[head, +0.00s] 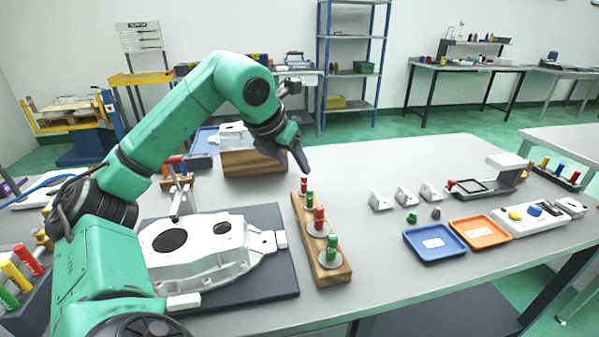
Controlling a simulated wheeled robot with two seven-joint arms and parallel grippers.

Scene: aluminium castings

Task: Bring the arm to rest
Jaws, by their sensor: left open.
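My left arm comes in from the left, arches over the white casting and bends down. My left gripper (298,158) is open, with no object seen between its fingers. It hangs above the far end of the wooden block (331,271) that carries red and green plug gauges. The gripper appears apart from the nearest red gauge (304,185). The aluminium casting (205,262) lies on a dark mat (284,272) below my arm; my forearm and upper arm hide part of its left side. My right gripper is not in view.
A blue tray (435,257) and an orange tray (480,242) lie on the table's right side, near a control box (558,220). Small metal brackets (405,195) stand behind them. A wooden box (243,164) stands behind my gripper. The table's back middle is clear.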

